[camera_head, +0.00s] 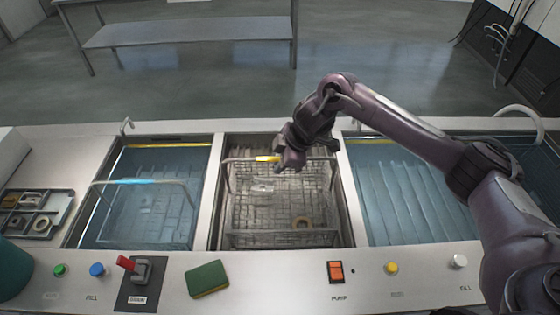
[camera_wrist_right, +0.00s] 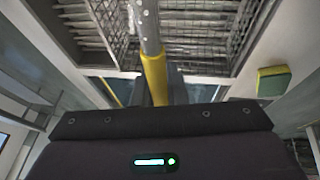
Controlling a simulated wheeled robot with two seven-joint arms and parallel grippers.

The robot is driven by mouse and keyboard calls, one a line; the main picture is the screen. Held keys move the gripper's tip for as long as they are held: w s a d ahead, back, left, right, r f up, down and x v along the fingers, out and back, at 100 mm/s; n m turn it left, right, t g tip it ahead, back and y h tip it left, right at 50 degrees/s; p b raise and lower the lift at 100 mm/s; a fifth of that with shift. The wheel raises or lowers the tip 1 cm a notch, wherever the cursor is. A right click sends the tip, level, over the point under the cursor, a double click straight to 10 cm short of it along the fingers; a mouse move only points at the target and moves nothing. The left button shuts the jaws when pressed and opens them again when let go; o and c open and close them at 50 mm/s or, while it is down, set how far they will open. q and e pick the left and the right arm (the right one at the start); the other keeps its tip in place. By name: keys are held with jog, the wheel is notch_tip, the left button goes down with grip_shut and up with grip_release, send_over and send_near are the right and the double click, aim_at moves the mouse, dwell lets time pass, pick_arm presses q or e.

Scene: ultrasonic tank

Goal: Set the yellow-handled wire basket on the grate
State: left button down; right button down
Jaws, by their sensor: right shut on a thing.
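The yellow-handled wire basket (camera_head: 270,208) sits in the middle tank, below its rim. Its handle bar has a yellow grip (camera_head: 264,159); in the wrist view the yellow grip (camera_wrist_right: 155,78) runs between my fingers. My right gripper (camera_head: 282,160) is shut on this handle at the basket's far side. A tan ring (camera_head: 302,222) and a small pale piece lie in the basket. In the wrist view, pale slats (camera_wrist_right: 85,27) show beside and under the mesh. I cannot tell whether the basket touches them. My left gripper is not in view.
The left tank (camera_head: 212,165) holds liquid and a blue-handled basket (camera_head: 125,182). The right tank (camera_head: 410,200) shows slats under liquid. A parts tray (camera_head: 62,203) lies at left.

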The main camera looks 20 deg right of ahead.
jog(key=shift+r, duration=0.1)
jog(key=c, duration=1.5)
grip_release()
jog(key=shift+s, duration=0.1)
jog(key=shift+o, duration=0.2)
jog(key=shift+s+d+r, duration=0.1)
jog(key=shift+d+r, duration=0.05)
jog(key=shift+r, duration=0.25)
jog(key=b+v, duration=0.1)
jog(key=v, duration=1)
